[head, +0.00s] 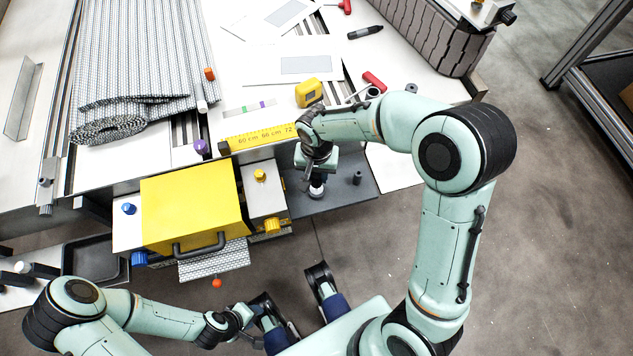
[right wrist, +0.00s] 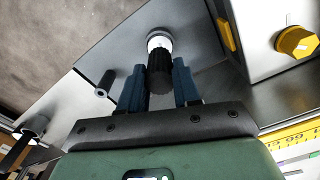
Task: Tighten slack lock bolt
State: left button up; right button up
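My right gripper (head: 315,180) points down over a dark grey plate beside the yellow-lidded box. In the right wrist view its two blue fingers (right wrist: 159,82) lie on either side of a black-headed bolt (right wrist: 159,72) with a white collar, with no clear gap on either side. The bolt also shows below the gripper in the head view (head: 317,190). How far the bolt is screwed in cannot be seen. My left gripper (head: 243,315) is low at the bottom of the head view; its fingers are not clear.
A dark post (head: 357,178) stands on the plate right of the bolt. The yellow box (head: 190,205) is to the left, with yellow knobs (head: 272,226) and blue knobs. A yellow ruler (head: 260,136), tape measure (head: 309,93) and red-handled tool (head: 374,82) lie behind.

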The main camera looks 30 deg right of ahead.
grip_shut()
notch_tip(320, 180, up, 5)
jog(key=p, duration=0.4)
pick_arm(q)
jog(key=r, duration=0.4)
jog(key=shift+w, duration=0.25)
pick_arm(e)
jog(key=shift+f, duration=0.1)
pick_arm(q)
jog(key=shift+r, duration=0.1)
